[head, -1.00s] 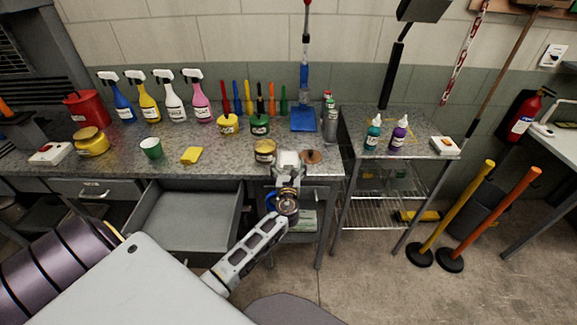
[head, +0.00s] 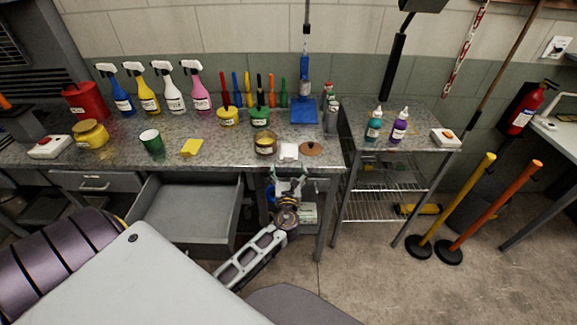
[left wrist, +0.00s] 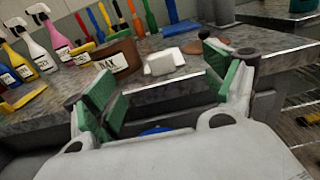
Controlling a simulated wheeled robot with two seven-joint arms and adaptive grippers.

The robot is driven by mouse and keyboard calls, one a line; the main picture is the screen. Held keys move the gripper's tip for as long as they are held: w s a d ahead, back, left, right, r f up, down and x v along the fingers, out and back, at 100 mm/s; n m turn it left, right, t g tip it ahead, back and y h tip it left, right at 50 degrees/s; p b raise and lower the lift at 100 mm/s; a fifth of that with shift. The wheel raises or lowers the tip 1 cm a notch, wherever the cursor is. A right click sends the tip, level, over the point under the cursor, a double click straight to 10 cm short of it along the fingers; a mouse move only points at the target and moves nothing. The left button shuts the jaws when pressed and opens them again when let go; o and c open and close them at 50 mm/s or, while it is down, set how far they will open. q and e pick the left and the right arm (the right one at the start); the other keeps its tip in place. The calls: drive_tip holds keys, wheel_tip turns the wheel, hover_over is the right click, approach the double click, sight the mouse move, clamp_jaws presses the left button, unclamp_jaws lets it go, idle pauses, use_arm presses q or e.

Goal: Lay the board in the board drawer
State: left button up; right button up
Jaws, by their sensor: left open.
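No thing is clearly marked as the board; a flat white block (head: 288,151) lies on the workbench near its front edge, and beside it lies a brown round piece (head: 312,149). The white block also shows in the left wrist view (left wrist: 164,62), beyond my fingers. My left gripper (head: 288,183) is open and empty in front of the bench edge, just below the block; its green finger pads show in the left wrist view (left wrist: 168,88). An open grey drawer (head: 187,213) left of the gripper looks empty; I cannot read a label on it. My right gripper is out of view.
A wax tin (head: 265,144), yellow sponge (head: 191,147) and green cup (head: 152,142) stand along the bench (head: 222,158). Spray bottles line its back. A closed drawer (head: 95,182) is at left. A metal cart (head: 415,140) stands right, with yellow and orange posts beyond.

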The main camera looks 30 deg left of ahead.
use_arm(q)
drive_tip(key=shift+v, duration=2.15)
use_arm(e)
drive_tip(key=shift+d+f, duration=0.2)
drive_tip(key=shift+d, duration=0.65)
